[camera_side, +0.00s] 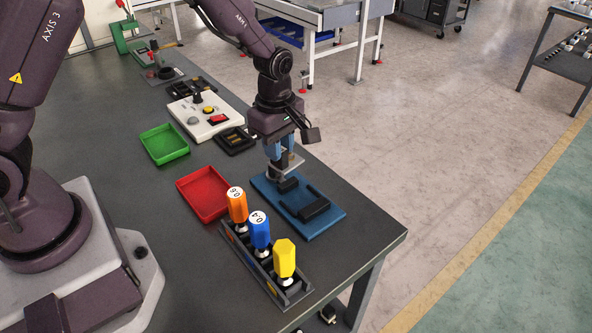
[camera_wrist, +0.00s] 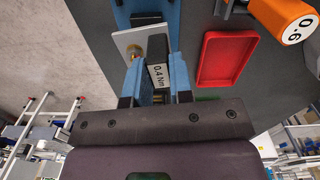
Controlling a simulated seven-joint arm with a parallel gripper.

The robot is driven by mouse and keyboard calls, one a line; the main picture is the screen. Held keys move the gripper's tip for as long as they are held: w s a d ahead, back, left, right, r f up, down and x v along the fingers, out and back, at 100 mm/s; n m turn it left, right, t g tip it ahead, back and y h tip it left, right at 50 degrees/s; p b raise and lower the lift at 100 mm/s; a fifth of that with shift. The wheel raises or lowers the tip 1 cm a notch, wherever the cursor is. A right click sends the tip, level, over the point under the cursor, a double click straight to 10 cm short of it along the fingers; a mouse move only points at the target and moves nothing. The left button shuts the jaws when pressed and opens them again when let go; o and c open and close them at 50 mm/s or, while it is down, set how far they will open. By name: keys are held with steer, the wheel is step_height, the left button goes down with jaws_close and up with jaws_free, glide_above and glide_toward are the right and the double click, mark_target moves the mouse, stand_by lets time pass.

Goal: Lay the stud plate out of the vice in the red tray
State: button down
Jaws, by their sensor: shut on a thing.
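My gripper (camera_side: 280,158) has its blue fingers shut on the stud plate (camera_side: 287,166), a light grey plate. In the wrist view the stud plate (camera_wrist: 131,41) shows a brass stud and a dark block labelled "0.4 Nm" between the fingers. The vice (camera_side: 315,208), with black jaws on a blue base, is below and beside the plate. The plate appears out of the jaws, over the base's far left end; the gap beneath it is hard to judge. The red tray (camera_side: 203,195) is empty, left of the vice; it also shows in the wrist view (camera_wrist: 224,62).
A rack (camera_side: 262,270) with orange, blue and yellow screwdrivers stands in front of the red tray and vice. A green tray (camera_side: 164,145) and a white control box (camera_side: 205,116) lie farther back. The table's right edge runs close past the vice.

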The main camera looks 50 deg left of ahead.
steer(key=s+a+n, duration=0.1)
steer(key=s+a, duration=0.7)
steer(key=a, duration=0.1)
steer(key=shift+s+a+f+m, duration=0.2)
steer(key=shift+s+f+m, duration=0.2)
steer(key=shift+s+f, duration=0.7)
steer(key=shift+s+a+f+m, duration=0.15)
steer(key=shift+s+f+m, duration=0.25)
steer(key=shift+s+f, duration=0.6)
steer(key=shift+s+a+f+m, duration=0.2)
steer(key=shift+s+f+m, duration=0.2)
steer(key=shift+s+f, duration=0.7)
steer(key=shift+f, duration=1)
steer(key=c, duration=0.9)
jaws_free()
steer(key=shift+w, duration=0.1)
steer(key=shift+r, duration=0.15)
steer(key=shift+r, duration=3.4)
